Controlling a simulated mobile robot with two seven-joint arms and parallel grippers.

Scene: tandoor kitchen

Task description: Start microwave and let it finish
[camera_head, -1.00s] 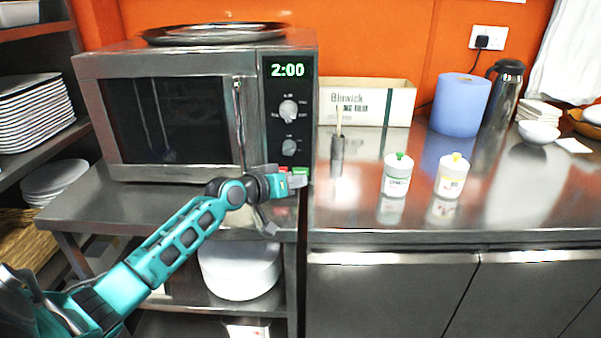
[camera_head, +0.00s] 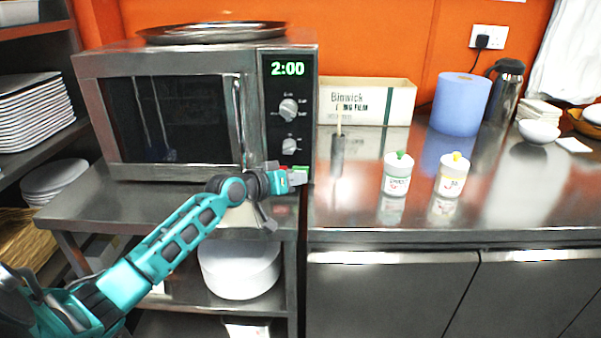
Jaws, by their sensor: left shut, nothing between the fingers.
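The microwave (camera_head: 170,120) stands on a steel table with its door shut. Its display (camera_head: 287,69) reads 2:00 in green, above two round knobs (camera_head: 289,108). A red button and a green button (camera_head: 302,169) sit at the bottom of the control panel, partly hidden by my gripper. My left gripper (camera_head: 292,179) is shut and empty, with its tips right in front of these buttons. I cannot tell whether it touches one. My right gripper is not in view.
A round metal tray (camera_head: 212,32) lies on top of the microwave. To the right on the counter stand two white bottles (camera_head: 397,177), a cardboard film box (camera_head: 366,102), a blue roll (camera_head: 460,104) and a flask (camera_head: 505,90). Stacked plates (camera_head: 30,108) fill the left shelf.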

